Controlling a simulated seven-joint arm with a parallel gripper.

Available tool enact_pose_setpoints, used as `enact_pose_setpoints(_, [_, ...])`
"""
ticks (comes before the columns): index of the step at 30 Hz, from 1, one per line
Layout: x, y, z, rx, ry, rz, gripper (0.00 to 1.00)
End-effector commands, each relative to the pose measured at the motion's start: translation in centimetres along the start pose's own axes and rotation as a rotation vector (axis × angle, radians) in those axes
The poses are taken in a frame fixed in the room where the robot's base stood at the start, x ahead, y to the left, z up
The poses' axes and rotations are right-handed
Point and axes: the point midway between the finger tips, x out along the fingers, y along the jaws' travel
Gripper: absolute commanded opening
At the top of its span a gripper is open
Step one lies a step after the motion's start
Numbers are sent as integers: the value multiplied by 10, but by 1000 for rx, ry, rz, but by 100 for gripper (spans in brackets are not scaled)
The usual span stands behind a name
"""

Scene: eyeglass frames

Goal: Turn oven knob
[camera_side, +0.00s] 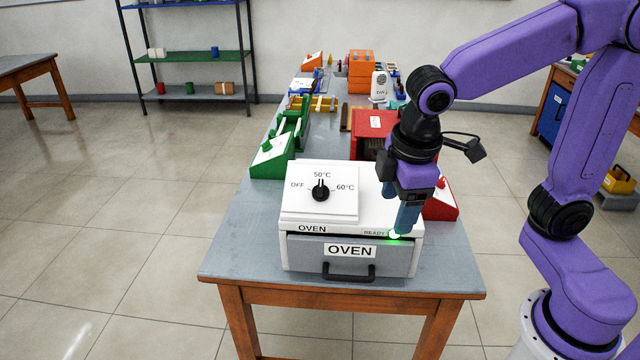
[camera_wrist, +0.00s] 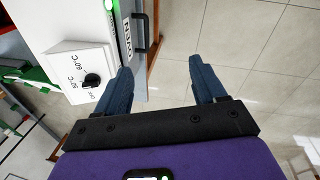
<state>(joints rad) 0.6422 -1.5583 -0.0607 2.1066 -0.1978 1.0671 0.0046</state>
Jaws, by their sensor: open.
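The oven (camera_side: 350,248) is a white box with a grey front drawer and a black handle, standing at the near end of the table. Its black knob (camera_side: 320,190) sits on a raised white panel marked OFF, 50°C and 60°C, and its pointer appears to face 50°C. The knob also shows in the wrist view (camera_wrist: 91,80). A green light (camera_side: 395,235) glows beside the word READY. My gripper (camera_side: 402,215) is at the oven's right side, right of the knob and apart from it. In the wrist view its two blue fingers (camera_wrist: 166,85) are spread with nothing between them.
A green device (camera_side: 272,158) stands behind the oven at left. A red box (camera_side: 372,128) and a red sloped device (camera_side: 441,200) stand behind and to the right. More items crowd the far table. The table (camera_side: 238,235) is bare left of the oven.

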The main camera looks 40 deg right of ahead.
Motion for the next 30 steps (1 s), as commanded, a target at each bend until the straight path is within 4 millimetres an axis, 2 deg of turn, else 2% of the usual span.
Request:
enact_pose_setpoints(1, [-3,16,-19,20,-8,30,70])
enact_pose_setpoints(6, [-12,72,-68,89,-35,133,70])
enact_pose_setpoints(9, [-16,103,-89,130,-54,189,70])
enact_pose_setpoints(13, [-21,134,-106,174,-74,243,70])
enact_pose_setpoints(18, [-23,152,-114,202,-88,278,70])
enact_pose_setpoints(22, [-16,156,-113,205,-93,281,70])
enact_pose_setpoints(26, [0,160,-110,205,-94,279,70])
enact_pose_setpoints(30, [25,167,-107,205,-95,279,70])
